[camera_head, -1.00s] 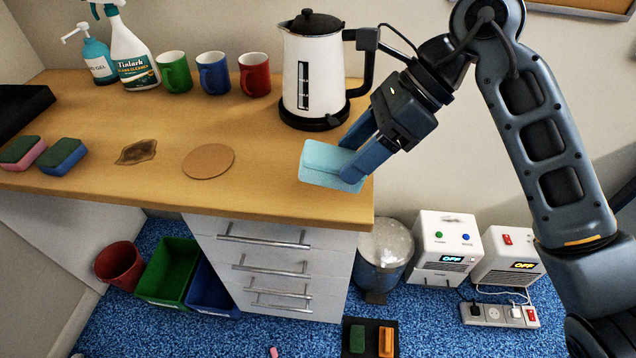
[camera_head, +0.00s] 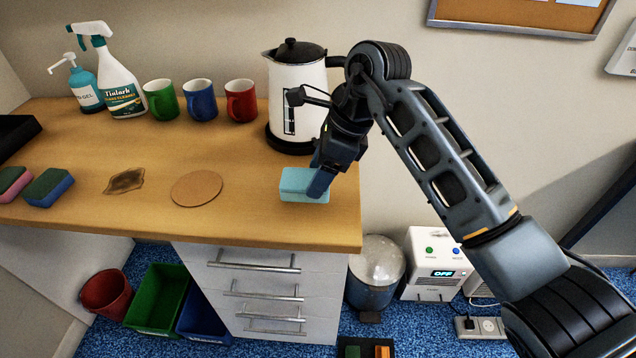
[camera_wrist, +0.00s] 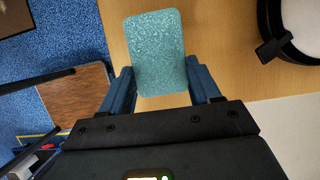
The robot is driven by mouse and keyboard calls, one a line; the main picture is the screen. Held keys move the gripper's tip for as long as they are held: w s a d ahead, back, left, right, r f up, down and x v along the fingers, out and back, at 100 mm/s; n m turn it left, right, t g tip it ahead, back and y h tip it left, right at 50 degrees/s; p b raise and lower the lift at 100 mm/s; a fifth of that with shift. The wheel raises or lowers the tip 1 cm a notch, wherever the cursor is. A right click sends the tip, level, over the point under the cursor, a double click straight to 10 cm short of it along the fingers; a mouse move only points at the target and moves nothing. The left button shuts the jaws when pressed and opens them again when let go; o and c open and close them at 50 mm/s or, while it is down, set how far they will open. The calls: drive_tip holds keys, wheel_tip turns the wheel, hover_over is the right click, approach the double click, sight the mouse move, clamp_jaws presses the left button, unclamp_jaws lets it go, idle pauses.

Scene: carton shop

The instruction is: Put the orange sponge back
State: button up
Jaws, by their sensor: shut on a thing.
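An orange block, seemingly the orange sponge (camera_head: 382,352), lies in a black tray (camera_head: 367,342) on the floor at the bottom edge of the head view, beside a green block (camera_head: 352,352). The frame cuts it off. My gripper (camera_head: 316,186) is shut on a light blue sponge (camera_head: 297,182) at the right end of the wooden counter. In the wrist view the light blue sponge (camera_wrist: 158,45) is between both fingers. I cannot tell whether it touches the counter.
The counter (camera_head: 250,215) holds a kettle (camera_head: 300,75), several mugs, spray and gel bottles, a round cork mat (camera_head: 196,188), a brown stain (camera_head: 125,181) and two green-topped sponges (camera_head: 48,186). A metal bin (camera_head: 376,270) and bins (camera_head: 155,295) stand on the floor.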

drive_tip(key=shift+w+a+f+p, duration=0.1)
drive_tip(key=shift+f+p, duration=0.35)
drive_tip(key=shift+f, duration=1.65)
drive_tip(key=o, duration=0.9)
drive_tip(key=shift+o, duration=0.2)
drive_tip(key=shift+r, duration=0.1)
drive_tip(key=b+v, duration=0.2)
drive_tip(key=v, duration=1)
